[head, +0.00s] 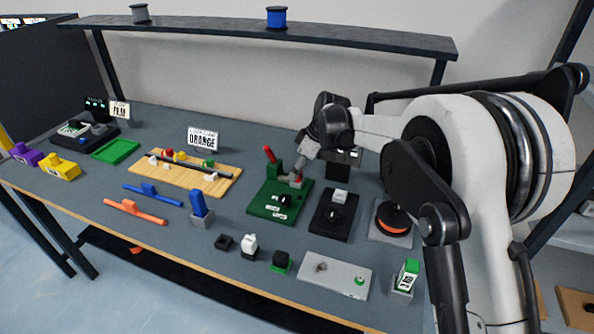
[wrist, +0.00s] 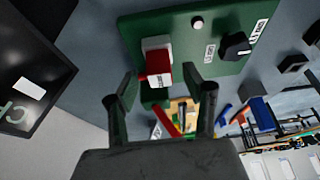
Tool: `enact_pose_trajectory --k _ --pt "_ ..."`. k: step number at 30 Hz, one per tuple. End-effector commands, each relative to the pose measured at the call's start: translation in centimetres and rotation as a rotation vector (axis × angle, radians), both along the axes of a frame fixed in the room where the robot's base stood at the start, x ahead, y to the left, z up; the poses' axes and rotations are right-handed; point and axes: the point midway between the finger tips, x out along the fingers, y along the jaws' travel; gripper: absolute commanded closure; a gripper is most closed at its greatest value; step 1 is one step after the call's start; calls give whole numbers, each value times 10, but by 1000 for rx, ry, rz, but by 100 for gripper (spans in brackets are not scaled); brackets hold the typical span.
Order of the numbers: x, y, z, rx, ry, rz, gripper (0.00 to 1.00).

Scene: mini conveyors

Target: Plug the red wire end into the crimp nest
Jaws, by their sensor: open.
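A green board (head: 262,207) on the table holds a green post with a slanted red handle (head: 270,154) and a small grey and red block (head: 295,182). In the wrist view the block (wrist: 158,62) is red with a pale top, just past my fingertips and roughly between them. I cannot make out a separate red wire end or name the crimp nest for certain.
A black board with a white block (head: 340,197) and a round orange-black pad (head: 394,222) stand close right. A wooden board (head: 195,172) with a dark bar lies left. A blue upright piece (head: 199,204) and a grey plate (head: 333,275) are nearer the front edge.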

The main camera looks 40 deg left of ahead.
Motion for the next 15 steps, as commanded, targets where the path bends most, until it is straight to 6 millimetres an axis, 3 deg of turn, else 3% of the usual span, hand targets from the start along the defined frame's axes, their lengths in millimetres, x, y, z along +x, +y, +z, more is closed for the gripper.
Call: enact_pose_trajectory --k 15 --pt "11 -34 86 0 0 -1 54"
